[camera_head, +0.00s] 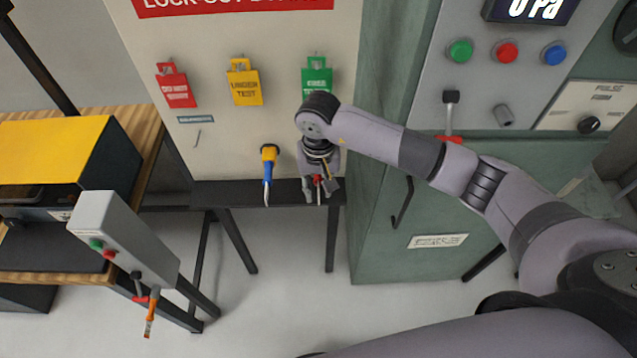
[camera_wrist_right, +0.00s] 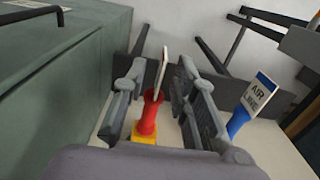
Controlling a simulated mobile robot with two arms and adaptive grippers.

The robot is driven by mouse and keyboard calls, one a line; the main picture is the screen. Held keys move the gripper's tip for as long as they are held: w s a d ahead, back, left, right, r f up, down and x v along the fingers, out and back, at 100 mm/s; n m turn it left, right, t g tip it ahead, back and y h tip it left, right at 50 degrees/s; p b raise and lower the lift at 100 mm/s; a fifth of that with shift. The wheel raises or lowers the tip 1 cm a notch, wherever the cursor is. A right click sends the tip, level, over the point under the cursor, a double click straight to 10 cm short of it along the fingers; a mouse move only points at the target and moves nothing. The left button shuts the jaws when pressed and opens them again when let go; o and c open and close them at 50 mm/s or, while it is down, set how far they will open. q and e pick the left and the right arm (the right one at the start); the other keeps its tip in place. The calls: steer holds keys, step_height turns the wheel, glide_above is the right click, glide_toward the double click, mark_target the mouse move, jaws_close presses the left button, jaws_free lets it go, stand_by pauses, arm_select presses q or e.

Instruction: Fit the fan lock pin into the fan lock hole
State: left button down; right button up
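My right gripper (camera_head: 319,192) is at the lock-out board, above the black shelf, with a red object between its fingers. In the right wrist view the red handle (camera_wrist_right: 149,113) on a yellow base stands between the open fingers of the gripper (camera_wrist_right: 163,105), with a thin pale tag seen edge-on. There is a gap between the handle and the right finger. The handle looks like the lock pin, but its label cannot be read. I cannot make out the fan lock hole. My left gripper is not in view.
A blue piece (camera_head: 267,172) on a yellow holder hangs left of the gripper; its tag (camera_wrist_right: 261,94) reads AIR LINE. Red, yellow and green tags hang above. A green cabinet (camera_head: 440,230) stands right, and a grey button box (camera_head: 122,240) left.

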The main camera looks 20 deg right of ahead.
steer(key=shift+f, duration=0.2)
jaws_close()
stand_by(0.6)
